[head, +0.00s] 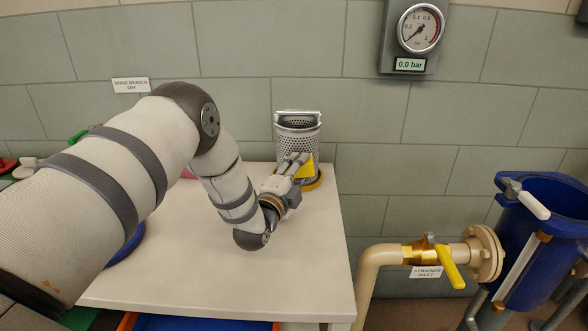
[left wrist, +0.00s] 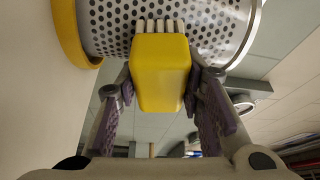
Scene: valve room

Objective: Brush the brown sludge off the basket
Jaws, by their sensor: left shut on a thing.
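The basket (head: 299,130) is a perforated metal cylinder with a bail handle on top, standing upright on the white bench with a yellow ring at its foot. In the left wrist view its perforated wall (left wrist: 105,22) fills the top. My left gripper (head: 296,164) is shut on a yellow brush (head: 306,170), in front of the basket's near side. In the left wrist view the yellow block of the brush (left wrist: 160,72) sits between the fingers, its pale bristles at the basket wall. I see no brown sludge on the parts of the wall in view. My right gripper is out of view.
The white bench (head: 315,240) is clear in front of the basket. A blue round thing (head: 127,246) is partly hidden behind my left arm. At right stand the blue strainer vessel (head: 548,225) and an inlet pipe with a yellow valve lever (head: 452,266). The wall gauge (head: 420,29) reads 0.0 bar.

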